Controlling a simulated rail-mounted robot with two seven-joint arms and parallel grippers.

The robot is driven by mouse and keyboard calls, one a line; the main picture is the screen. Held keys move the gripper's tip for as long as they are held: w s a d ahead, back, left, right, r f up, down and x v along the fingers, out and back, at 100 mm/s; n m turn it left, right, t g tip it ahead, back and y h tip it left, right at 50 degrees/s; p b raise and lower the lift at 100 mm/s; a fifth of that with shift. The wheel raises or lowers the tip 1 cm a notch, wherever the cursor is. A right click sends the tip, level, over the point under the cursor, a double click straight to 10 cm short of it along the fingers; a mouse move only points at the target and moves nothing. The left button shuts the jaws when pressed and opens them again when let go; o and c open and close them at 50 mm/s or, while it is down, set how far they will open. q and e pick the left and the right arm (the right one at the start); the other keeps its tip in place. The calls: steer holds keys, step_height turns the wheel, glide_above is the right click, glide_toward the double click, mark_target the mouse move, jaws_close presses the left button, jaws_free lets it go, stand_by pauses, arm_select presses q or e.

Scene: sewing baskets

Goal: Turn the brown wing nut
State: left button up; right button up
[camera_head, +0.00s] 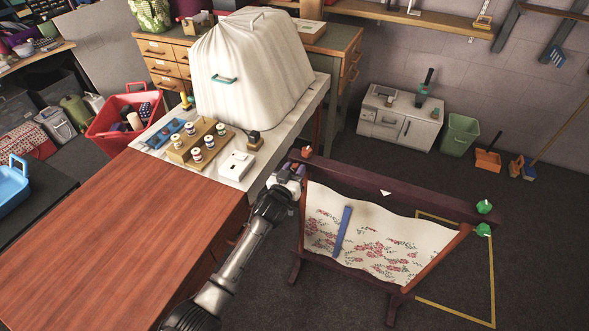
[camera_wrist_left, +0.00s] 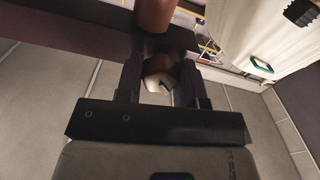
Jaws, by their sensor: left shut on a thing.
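The embroidery frame (camera_head: 415,205) stands on the floor with a flowered cloth (camera_head: 370,240) on it. A brown wing nut (camera_head: 306,152) shows at the left end of its top beam, just above my left gripper (camera_head: 296,171). My left gripper is at the frame's upper left corner. In the left wrist view, its fingers (camera_wrist_left: 157,82) are closed around a small brown and white piece (camera_wrist_left: 158,70), which appears to be a brown wing nut. The fingers cover part of it in the wrist view, and the gripper hides it in the head view. My right gripper is not in view.
Two green wing nuts (camera_head: 484,206) sit at the frame's right end. A blue strip (camera_head: 342,231) lies against the cloth. The white table (camera_head: 262,165) with spools and a covered machine (camera_head: 250,75) is close to the left. The floor right of the frame is mostly clear.

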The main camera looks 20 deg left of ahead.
arm_select(q)
steer(key=m, duration=0.3)
steer(key=shift+m, duration=0.4)
steer(key=m, duration=0.3)
steer(key=shift+m, duration=0.3)
steer(key=m, duration=1.3)
steer(key=shift+m, duration=0.3)
steer(key=m, duration=0.4)
steer(key=shift+m+p, duration=0.3)
steer(key=shift+m, duration=0.8)
